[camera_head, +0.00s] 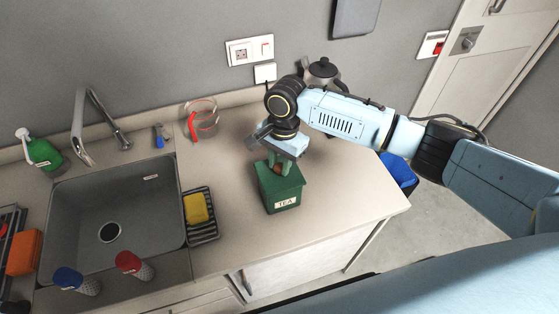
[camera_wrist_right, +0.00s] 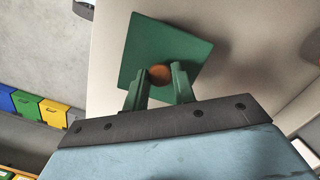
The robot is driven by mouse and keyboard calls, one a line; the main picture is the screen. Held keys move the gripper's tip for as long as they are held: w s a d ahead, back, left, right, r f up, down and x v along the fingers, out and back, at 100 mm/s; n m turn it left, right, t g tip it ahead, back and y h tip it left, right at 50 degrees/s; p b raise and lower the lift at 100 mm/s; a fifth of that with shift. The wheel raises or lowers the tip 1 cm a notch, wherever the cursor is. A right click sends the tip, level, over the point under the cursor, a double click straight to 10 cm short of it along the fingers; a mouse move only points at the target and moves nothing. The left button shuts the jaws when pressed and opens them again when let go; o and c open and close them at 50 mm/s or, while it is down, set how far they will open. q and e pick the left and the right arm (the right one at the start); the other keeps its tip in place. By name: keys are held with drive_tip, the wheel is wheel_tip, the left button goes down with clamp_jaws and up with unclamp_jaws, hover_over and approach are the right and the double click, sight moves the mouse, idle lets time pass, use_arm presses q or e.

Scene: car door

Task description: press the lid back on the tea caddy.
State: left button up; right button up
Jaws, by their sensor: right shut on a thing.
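The green tea caddy (camera_head: 272,207) with a white TEA label stands upright on the counter, right of the sink. Its square green lid (camera_head: 293,181) is on top of the box; whether it is fully seated I cannot tell. In the right wrist view the lid (camera_wrist_right: 160,40) shows from above with a round orange-brown knob (camera_wrist_right: 160,74). My right gripper (camera_head: 278,166) reaches down from above and is shut on the knob, one finger on each side. My left gripper is not in view.
A grey sink (camera_head: 110,260) with a tap lies at left. A tray (camera_head: 203,229) with a yellow sponge sits between sink and caddy. A glass jug (camera_head: 202,120) and a kettle (camera_head: 322,70) stand at the back. The counter's front edge is close to the caddy.

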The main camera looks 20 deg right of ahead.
drive_tip(key=shift+p, duration=0.4)
idle(0.4)
drive_tip(key=o, duration=1.6)
drive_tip(key=shift+c, duration=0.2)
drive_tip(key=shift+r, duration=3.5)
drive_tip(key=shift+c, duration=0.2)
clamp_jaws()
